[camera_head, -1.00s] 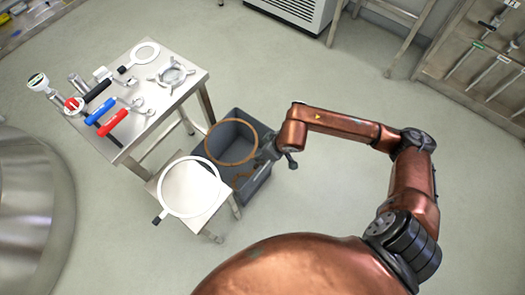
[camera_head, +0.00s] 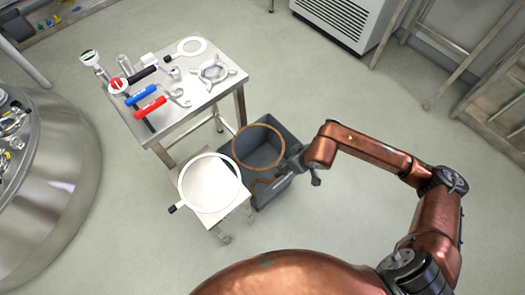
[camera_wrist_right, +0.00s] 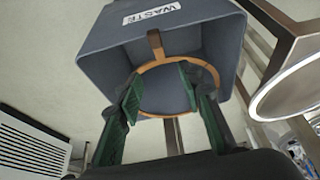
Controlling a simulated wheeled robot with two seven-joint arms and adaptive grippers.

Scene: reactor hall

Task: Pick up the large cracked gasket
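A brown ring (camera_head: 236,146), which looks like the large gasket, lies at the grey waste bin, within its outline. It also shows in the right wrist view (camera_wrist_right: 165,117), with a brown strip (camera_wrist_right: 155,42) running from it towards the labelled wall. I cannot make out a crack. My right gripper (camera_head: 282,170) is over the bin's right side, close to the ring. In the wrist view its green-padded fingers (camera_wrist_right: 160,80) are spread apart, with the ring seen between and beyond them. I cannot tell whether they touch it. My left gripper is out of view.
The waste bin (camera_head: 285,135) stands beside a small metal stand (camera_head: 235,212) bearing a white ring (camera_head: 184,186) with a black tab. A steel table (camera_head: 190,119) behind holds several tools. A large steel vessel (camera_head: 65,170) is at left.

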